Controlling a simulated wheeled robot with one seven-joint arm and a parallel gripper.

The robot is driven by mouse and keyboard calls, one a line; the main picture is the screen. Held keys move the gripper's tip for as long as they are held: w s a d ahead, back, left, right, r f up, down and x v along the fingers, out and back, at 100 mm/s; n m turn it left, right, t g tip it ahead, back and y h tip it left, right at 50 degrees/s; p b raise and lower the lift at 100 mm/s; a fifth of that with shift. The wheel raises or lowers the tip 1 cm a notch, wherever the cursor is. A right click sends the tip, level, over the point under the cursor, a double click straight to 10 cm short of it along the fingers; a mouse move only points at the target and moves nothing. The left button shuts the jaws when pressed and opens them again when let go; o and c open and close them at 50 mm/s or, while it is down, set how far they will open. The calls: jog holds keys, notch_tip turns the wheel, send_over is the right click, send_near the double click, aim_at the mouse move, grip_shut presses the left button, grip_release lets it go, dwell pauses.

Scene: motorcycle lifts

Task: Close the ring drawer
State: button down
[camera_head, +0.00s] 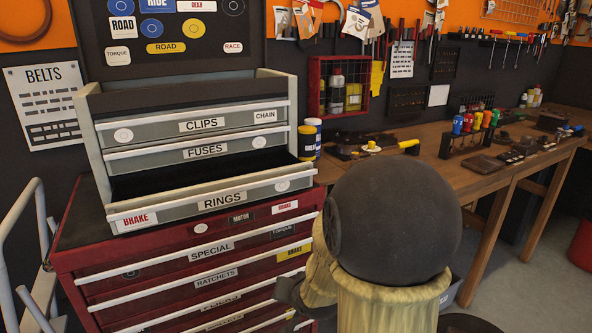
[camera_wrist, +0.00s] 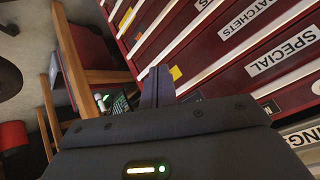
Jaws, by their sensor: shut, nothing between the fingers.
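The ring drawer (camera_head: 245,197), a grey drawer labelled RINGS, is the lowest in the grey tool chest (camera_head: 100,135). It stands pulled out, with its dark inside showing behind the front. My gripper (camera_wrist: 159,72) is in the wrist view, its fingers together and nothing between them. It points past the red drawer fronts of the lower cabinet, apart from the ring drawer. In the head view, my arm hides part of the area right of the chest, and my fingers cannot be made out.
The grey chest stands on a red cabinet (camera_head: 74,248) with several labelled drawers. A wooden workbench (camera_head: 480,160) with tools and bottles runs along the right. A metal ladder-like frame (camera_head: 30,240) stands at the left. Grey floor (camera_head: 535,290) is clear at the lower right.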

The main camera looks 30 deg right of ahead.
aim_at(299, 184)
jog(key=d+r+m+t+p, duration=0.4)
jog(key=r+m, duration=0.1)
jog(key=r, duration=0.4)
jog(key=w+d+r+m+t+y+p, duration=0.1)
jog(key=d+r+m+t+p, duration=0.4)
jog(key=r, duration=0.5)
jog(key=shift+d+m, duration=0.3)
jog(key=shift+w+r, duration=0.1)
jog(key=shift+r, duration=0.05)
jog(key=w+p, duration=0.1)
jog(key=w, duration=1.3)
jog(key=shift+p, duration=0.35)
